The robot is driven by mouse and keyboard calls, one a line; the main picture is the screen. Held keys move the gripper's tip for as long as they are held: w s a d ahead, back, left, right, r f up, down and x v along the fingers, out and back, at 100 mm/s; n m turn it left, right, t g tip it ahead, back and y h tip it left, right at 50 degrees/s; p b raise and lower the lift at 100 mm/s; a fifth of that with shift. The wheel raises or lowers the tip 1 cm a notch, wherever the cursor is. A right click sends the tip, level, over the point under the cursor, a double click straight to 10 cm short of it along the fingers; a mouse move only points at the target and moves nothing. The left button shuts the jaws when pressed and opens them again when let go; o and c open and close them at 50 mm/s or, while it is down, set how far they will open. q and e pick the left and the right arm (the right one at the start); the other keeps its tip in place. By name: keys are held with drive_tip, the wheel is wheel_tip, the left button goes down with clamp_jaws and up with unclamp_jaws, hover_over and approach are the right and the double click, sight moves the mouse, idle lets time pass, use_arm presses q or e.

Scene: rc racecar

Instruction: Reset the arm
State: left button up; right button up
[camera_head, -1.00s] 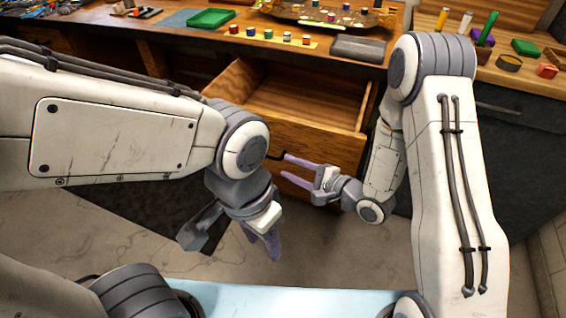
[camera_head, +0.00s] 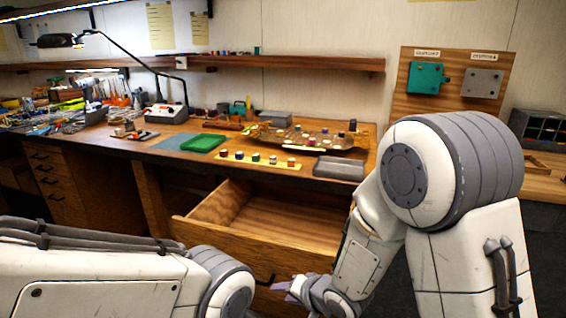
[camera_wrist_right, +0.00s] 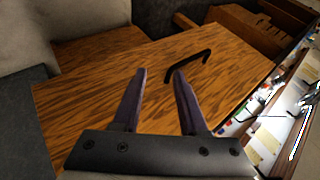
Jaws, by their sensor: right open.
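My right gripper (camera_wrist_right: 158,100) is open and empty in the right wrist view. Its purple fingers point at the wooden drawer front (camera_wrist_right: 150,80), near the black handle (camera_wrist_right: 200,62), with no grip on it. In the head view the right gripper (camera_head: 284,286) shows only in part at the lower edge, in front of the drawer (camera_head: 225,240). The drawer is pulled open and its visible inside is empty. My left arm (camera_head: 100,275) comes in at the lower left; its gripper is out of the picture.
The workbench holds a green tray (camera_head: 203,143), a strip with several small coloured pieces (camera_head: 238,158), a grey box (camera_head: 340,167), a brown board (camera_head: 320,137) and a desk lamp (camera_head: 168,113). A panel with a teal box (camera_head: 427,78) stands at the right back.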

drive_tip(key=s+d+r+n+g+h, duration=0.25)
drive_tip(key=s+r+n, duration=0.3)
drive_tip(key=s, duration=0.65)
drive_tip(key=s+d+r+n+g+h, duration=0.15)
drive_tip(key=s+r+n+g, duration=0.35)
drive_tip(key=s, duration=0.6)
wheel_tip(320, 180, up, 15)
drive_tip(key=s+n+p, duration=0.1)
drive_tip(key=p, duration=1.5)
drive_tip(key=shift+s+h, duration=0.15)
drive_tip(key=shift+h, duration=0.25)
drive_tip(key=shift+d+n, duration=0.1)
drive_tip(key=shift+n, duration=0.15)
